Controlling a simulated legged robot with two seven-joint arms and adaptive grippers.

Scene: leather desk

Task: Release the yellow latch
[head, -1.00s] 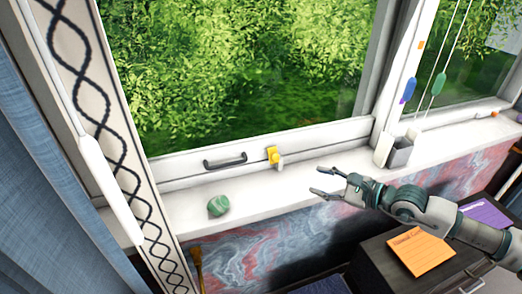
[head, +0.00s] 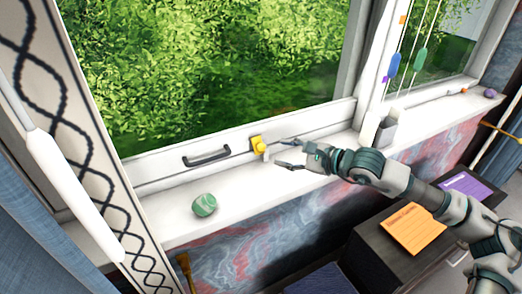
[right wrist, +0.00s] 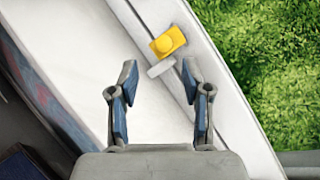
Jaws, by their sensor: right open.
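The yellow latch (head: 258,144) sits on the lower frame of the window, right of the dark handle. It also shows in the right wrist view (right wrist: 168,42), above the fingers, with a pale tab beside it. My right gripper (head: 284,153) is open and empty over the sill, just right of the latch. In the right wrist view the two fingers of my right gripper (right wrist: 158,80) are spread apart, the latch ahead between and beyond their tips. I see no contact with the latch. My left gripper is in neither current view.
A dark handle (head: 207,156) is on the window frame. A green striped round object (head: 204,205) lies on the white sill. A grey container (head: 386,131) stands on the sill at the right. Orange (head: 413,229) and purple (head: 465,186) items lie on dark furniture below.

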